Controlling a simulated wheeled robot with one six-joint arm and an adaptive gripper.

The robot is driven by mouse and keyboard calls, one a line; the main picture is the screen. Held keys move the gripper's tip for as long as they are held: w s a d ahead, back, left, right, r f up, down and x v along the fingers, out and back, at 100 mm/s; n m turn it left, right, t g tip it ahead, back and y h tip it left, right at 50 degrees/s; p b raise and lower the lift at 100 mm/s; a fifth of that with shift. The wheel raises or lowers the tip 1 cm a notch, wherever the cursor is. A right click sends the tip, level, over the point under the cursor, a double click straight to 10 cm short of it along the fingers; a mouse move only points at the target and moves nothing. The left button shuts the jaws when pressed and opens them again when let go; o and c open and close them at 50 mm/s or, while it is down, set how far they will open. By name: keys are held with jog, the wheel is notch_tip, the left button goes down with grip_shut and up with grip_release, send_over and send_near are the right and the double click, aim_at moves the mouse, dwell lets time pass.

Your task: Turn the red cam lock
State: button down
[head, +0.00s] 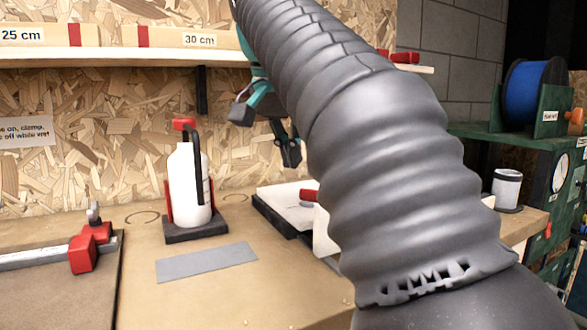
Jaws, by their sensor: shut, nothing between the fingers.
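A small red part (308,195) shows at the edge of a white piece on the bench, partly cut off by my arm. It may be the red cam lock, but I cannot tell its shape or angle. A red clamp block (82,254) sits on a metal bar at the left. My thick grey arm hides much of the right side of the bench.
A white bottle (188,185) with a red top stands in a dark-based holder. A grey plate (206,262) lies in front of it. A shelf (120,56) runs above. A white can (507,188) stands at right, near a blue spool (530,92).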

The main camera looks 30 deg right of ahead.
aim_at(312, 206)
jog(key=b+x, duration=0.2)
jog(key=x, duration=0.7)
jog(key=shift+s+d+f, duration=0.1)
jog(key=shift+d+f, duration=0.05)
jog(key=shift+f, duration=0.05)
jog(key=shift+w+d, duration=1)
jog(key=shift+d, duration=0.2)
jog(key=shift+w+d, duration=0.3)
jog(key=shift+d, duration=0.05)
